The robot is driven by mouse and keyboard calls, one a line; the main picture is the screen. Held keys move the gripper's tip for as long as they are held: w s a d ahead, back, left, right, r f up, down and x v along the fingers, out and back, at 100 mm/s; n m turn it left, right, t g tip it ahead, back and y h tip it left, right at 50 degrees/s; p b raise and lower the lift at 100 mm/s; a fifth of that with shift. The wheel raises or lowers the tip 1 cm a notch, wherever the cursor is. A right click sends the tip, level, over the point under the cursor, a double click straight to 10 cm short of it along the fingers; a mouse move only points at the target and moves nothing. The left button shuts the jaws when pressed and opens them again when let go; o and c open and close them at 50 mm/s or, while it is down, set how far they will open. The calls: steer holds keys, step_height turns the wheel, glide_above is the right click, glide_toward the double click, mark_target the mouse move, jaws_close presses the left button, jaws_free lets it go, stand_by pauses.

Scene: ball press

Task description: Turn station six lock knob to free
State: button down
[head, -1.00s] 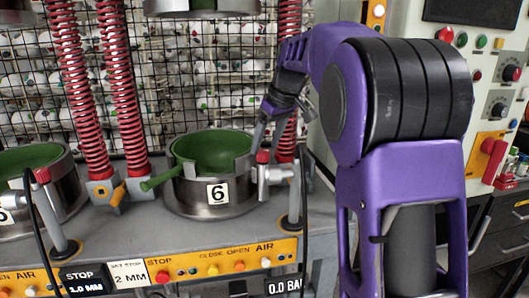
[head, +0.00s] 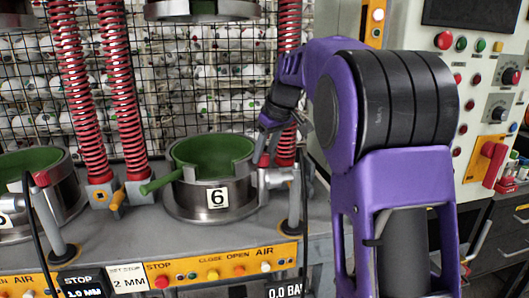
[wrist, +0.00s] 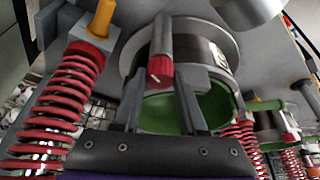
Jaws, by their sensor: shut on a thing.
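The station six pot (head: 212,180) is a grey metal ring with a green inside and a white "6" label. At its right side is a grey lock fitting (head: 277,177) with a small red-tipped knob (wrist: 159,68). My gripper (head: 266,155) reaches down to the knob from above and behind. In the wrist view my gripper (wrist: 160,80) has one finger on each side of the red tip and is shut on it. In the head view the fingers partly hide the knob. No free or locked marking can be read.
A green handle (head: 160,182) sticks out left of the pot. Red springs (head: 120,90) and a grey post (head: 295,200) stand close by. An orange button panel (head: 215,265) runs along the front. A neighbouring pot (head: 60,195) is at left.

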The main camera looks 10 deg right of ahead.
steer(key=shift+r, duration=0.1)
steer(key=shift+d+r+n+g+y+p, duration=0.1)
steer(key=shift+n+g+y+p, duration=0.2)
steer(key=shift+n+p, duration=1.3)
steer(key=shift+n, duration=0.3)
steer(key=shift+f+n+g+y, duration=0.2)
steer(key=shift+n+g+y, duration=0.1)
steer(key=shift+n+y, duration=0.1)
steer(key=shift+c, duration=2.2)
jaws_free()
